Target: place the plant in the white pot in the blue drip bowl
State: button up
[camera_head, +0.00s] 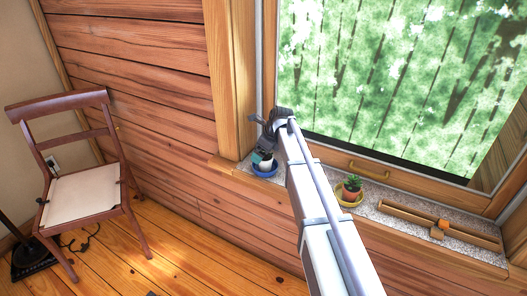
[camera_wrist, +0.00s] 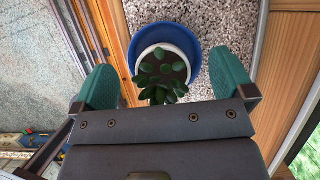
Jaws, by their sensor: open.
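The plant (camera_wrist: 163,78) has dark green leaves and grows in a white pot (camera_wrist: 186,55). In the wrist view, the pot sits inside the rim of the blue drip bowl (camera_wrist: 166,29). In the head view, the blue bowl (camera_head: 264,172) stands at the left end of the sill, with the white pot (camera_head: 265,163) showing in it. My gripper (camera_wrist: 163,65) is open, its teal fingers apart on the left and right of the pot, and I see no contact. My gripper (camera_head: 263,148) hides most of the plant in the head view. The pot's base is hidden.
The window frame is close behind. A chair (camera_head: 85,188) stands at left.

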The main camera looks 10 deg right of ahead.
jog(key=p+v, duration=1)
jog(key=v, duration=0.2)
jog(key=s+a+n+g+h, duration=0.1)
jog(key=s+n, duration=1.2)
jog(key=s, duration=0.2)
jog(key=s+a+f+n+g+h, duration=0.1)
jog(key=s+a+n+h, duration=0.1)
jog(key=s+n, duration=1.1)
jog(key=shift+s+a+f+g, duration=0.25)
jog(key=shift+s+a+g, duration=0.15)
jog(key=shift+s, duration=0.75)
notch_tip(320, 180, up, 5)
jog(key=p, duration=0.4)
jog(key=shift+f+p, duration=0.15)
jog(key=shift+p, duration=0.2)
